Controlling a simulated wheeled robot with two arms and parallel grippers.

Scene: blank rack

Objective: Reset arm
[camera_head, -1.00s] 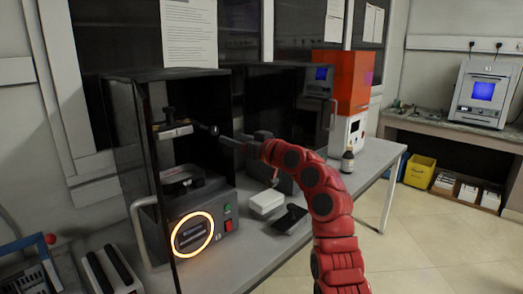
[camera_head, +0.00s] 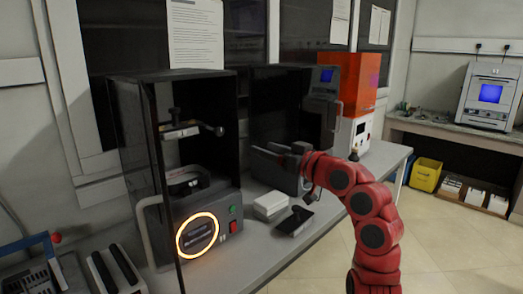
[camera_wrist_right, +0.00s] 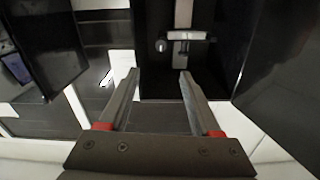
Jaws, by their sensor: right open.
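My right gripper (camera_head: 270,152) is at the end of the red arm that comes in from the lower right. It is in the air above the bench, to the right of the open black cabinet. In the right wrist view my right gripper (camera_wrist_right: 156,82) shows two fingers spread apart with nothing between them. The black cabinet's interior and a light fitting (camera_wrist_right: 188,36) lie beyond the fingertips. My left gripper is not in view.
A white box (camera_head: 270,205) and a dark flat device (camera_head: 295,221) lie on the bench (camera_head: 262,258). An orange and white machine (camera_head: 345,85) stands behind.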

